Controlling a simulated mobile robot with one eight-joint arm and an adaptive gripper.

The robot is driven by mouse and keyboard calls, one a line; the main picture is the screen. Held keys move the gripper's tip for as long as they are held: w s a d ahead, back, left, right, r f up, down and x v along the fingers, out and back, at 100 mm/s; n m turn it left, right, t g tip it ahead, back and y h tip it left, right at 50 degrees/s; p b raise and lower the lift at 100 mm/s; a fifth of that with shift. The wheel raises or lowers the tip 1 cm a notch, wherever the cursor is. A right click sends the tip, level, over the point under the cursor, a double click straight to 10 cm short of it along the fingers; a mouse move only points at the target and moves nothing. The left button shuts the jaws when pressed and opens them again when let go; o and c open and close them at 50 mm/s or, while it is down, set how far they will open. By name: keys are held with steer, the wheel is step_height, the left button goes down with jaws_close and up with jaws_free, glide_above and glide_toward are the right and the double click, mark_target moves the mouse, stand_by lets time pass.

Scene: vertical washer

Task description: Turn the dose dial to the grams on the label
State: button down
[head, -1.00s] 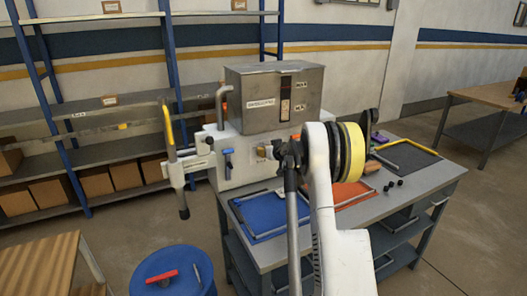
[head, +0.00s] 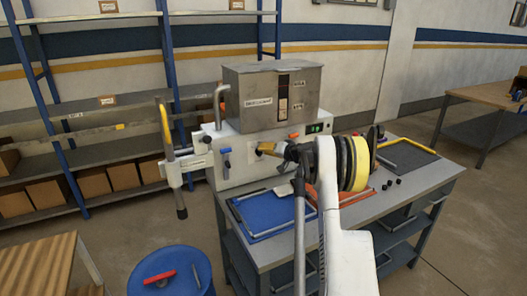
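The machine has a steel hopper (head: 245,110) on a white body (head: 240,178) at the back of the bench. A brass-coloured fitting (head: 265,148) stands out from the body's front; I cannot tell whether it is the dose dial. My gripper (head: 287,152) is dark and small in the view, just right of this fitting and overlapping its right end. I cannot tell whether they touch, and its fingers are not distinct. My white arm hides part of the bench.
A green-lit panel (head: 315,128) and an orange knob (head: 293,136) are on the body, with a blue-handled valve (head: 227,158) to the left. A blue tray (head: 268,214) lies on the bench. A blue drum (head: 172,273) stands in front. Shelving is at the left.

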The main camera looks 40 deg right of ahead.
steer(key=shift+f+m+t, duration=0.15)
steer(key=shift+m+t, duration=0.15)
steer(key=shift+m, duration=0.3)
steer(key=c, duration=1.5)
jaws_free()
steer(key=shift+d, duration=0.1)
steer(key=v, duration=1.2)
steer(key=shift+d, duration=0.15)
